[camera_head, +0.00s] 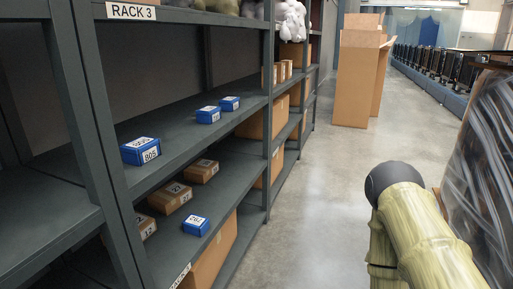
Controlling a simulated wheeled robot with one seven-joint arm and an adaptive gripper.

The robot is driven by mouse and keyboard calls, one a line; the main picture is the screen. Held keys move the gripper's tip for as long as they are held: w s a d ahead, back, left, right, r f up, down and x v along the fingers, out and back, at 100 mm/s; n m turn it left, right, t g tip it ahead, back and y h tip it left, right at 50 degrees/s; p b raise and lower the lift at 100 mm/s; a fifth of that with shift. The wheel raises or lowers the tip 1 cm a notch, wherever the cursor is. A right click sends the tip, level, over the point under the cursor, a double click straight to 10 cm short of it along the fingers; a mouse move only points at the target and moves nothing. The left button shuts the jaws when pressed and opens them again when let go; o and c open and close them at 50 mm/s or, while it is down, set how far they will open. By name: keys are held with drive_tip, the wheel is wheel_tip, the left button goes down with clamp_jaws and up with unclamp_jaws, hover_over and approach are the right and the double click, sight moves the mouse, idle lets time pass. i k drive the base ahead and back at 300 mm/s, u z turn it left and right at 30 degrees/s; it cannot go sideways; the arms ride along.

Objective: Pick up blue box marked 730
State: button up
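Several blue boxes with white labels sit on the rack shelves at left. The nearest blue box (141,152) on the middle shelf seems marked 805. Two smaller blue boxes, one (208,116) nearer and one (230,104) behind it, stand further along that shelf; their numbers are too small to read. Another blue box (195,226) lies on the shelf below, its label tilted and not clearly readable. I cannot tell which box is marked 730. My arm shows at lower right, over the aisle and apart from the boxes; my gripper is not visible.
Brown cartons (171,198) share the lower shelf. Dark rack posts (100,130) stand between bays. Tall cardboard boxes (357,75) stand further down the aisle. A wrapped load (485,170) is close on the right. The aisle floor (318,170) between is clear.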

sight(208, 114)
drive_tip(key=z, duration=0.65)
drive_tip(key=i, duration=2.1)
drive_tip(key=u, duration=2.1)
